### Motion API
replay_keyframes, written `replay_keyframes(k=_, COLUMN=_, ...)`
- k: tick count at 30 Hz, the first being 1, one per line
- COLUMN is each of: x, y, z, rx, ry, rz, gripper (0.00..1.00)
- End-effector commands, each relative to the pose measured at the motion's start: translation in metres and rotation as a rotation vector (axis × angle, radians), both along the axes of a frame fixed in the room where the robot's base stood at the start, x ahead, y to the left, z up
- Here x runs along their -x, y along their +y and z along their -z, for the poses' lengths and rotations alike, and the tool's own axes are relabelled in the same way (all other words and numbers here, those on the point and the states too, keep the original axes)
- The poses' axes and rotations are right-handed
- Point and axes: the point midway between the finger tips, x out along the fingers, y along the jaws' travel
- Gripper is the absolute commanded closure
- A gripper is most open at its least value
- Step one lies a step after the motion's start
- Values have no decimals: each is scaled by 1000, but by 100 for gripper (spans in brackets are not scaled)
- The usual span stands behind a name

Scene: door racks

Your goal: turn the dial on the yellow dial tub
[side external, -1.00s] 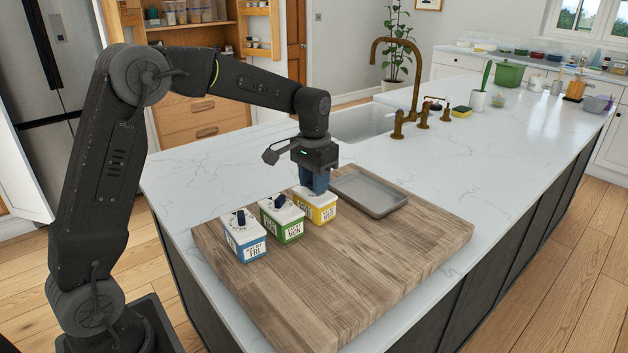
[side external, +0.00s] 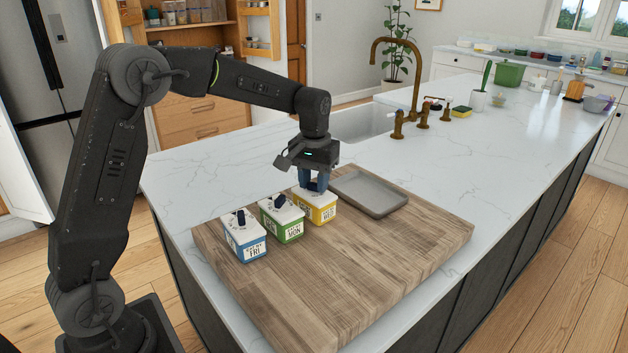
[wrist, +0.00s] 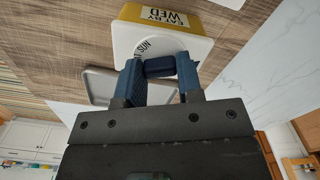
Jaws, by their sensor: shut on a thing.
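The yellow dial tub (side external: 322,213) stands on the wooden board, the right one of a row of three tubs. It has a white lid with day letters, and its front label reads "EAT BY WED" in the wrist view (wrist: 165,15). My gripper (side external: 314,188) is above its lid, pointing down. In the wrist view, my gripper's blue fingers (wrist: 160,72) are shut on the dark blue dial (wrist: 160,66), one finger at each end. The fingers hide part of the lid's markings, including where the dial points.
A green tub (side external: 290,231) and a blue tub (side external: 245,247) with dark dials stand to the left, close by. A grey tray (side external: 372,207) lies just right of the yellow tub. The front of the wooden board (side external: 345,285) is clear.

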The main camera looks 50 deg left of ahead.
Motion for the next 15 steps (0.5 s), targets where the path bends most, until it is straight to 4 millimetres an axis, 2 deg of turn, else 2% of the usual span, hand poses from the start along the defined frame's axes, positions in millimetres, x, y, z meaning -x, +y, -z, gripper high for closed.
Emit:
replay_keyframes(k=6, x=0, y=0, z=0, rx=0, ry=0, rz=-174, gripper=90)
replay_keyframes(k=15, x=0, y=0, z=0, rx=0, ry=0, rz=-340, gripper=90)
